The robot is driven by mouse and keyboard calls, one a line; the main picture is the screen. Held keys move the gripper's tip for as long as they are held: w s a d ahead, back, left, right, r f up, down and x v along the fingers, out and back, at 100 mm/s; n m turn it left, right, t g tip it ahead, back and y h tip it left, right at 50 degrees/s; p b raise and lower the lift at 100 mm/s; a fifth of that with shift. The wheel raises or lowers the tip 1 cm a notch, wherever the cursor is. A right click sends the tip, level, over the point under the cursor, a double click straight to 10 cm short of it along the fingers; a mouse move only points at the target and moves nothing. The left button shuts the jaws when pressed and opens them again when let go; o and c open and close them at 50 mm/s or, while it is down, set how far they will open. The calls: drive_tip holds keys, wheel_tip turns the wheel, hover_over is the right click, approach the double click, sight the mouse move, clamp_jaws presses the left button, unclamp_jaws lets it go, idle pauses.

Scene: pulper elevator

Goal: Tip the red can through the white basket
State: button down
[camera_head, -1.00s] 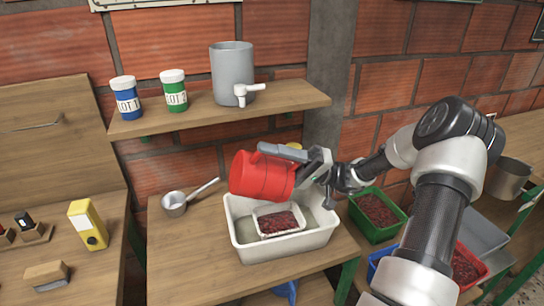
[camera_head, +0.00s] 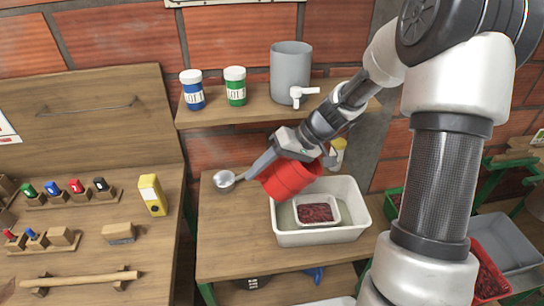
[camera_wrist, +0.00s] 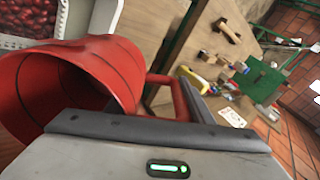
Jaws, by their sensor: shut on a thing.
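The red can (camera_head: 290,179) is tilted on its side in my gripper (camera_head: 277,154), at the back left rim of a large white tub. In the wrist view the can (camera_wrist: 75,85) shows its open mouth toward the left, and my gripper (camera_wrist: 160,130) is shut on its handle. The inside that shows looks red; I see no fruit in it. The white basket (camera_head: 317,222) sits inside the white tub (camera_head: 320,238) and holds dark red fruit. Part of the basket and fruit also shows at the top left of the wrist view (camera_wrist: 62,22).
A shelf (camera_head: 250,112) above carries a grey tank (camera_head: 291,72) and blue and green lot jars. A yellow meter (camera_head: 152,195) stands on the left bench. Green and red crates are at the right.

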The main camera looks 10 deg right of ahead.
sight(272, 192)
drive_tip(key=f+h, duration=0.1)
drive_tip(key=h+p, duration=0.1)
drive_tip(key=shift+s+a+f+h+p, duration=0.1)
drive_tip(key=shift+a+f+h+p, duration=0.2)
drive_tip(key=shift+a+f+h, duration=0.1)
drive_tip(key=d+f+h, duration=0.1)
drive_tip(key=f, duration=0.1)
drive_tip(key=f+h+p, duration=0.1)
drive_tip(key=h, duration=0.1)
drive_tip(key=d+f+g+h, duration=0.1)
drive_tip(key=f, duration=0.1)
drive_tip(key=shift+s+d+f+p, duration=0.1)
drive_tip(key=shift+d+f+p, duration=0.2)
drive_tip(key=shift+d+f+h, duration=0.3)
drive_tip(key=shift+f+h, duration=0.2)
drive_tip(key=shift+h, duration=0.2)
drive_tip(key=shift+r, duration=0.1)
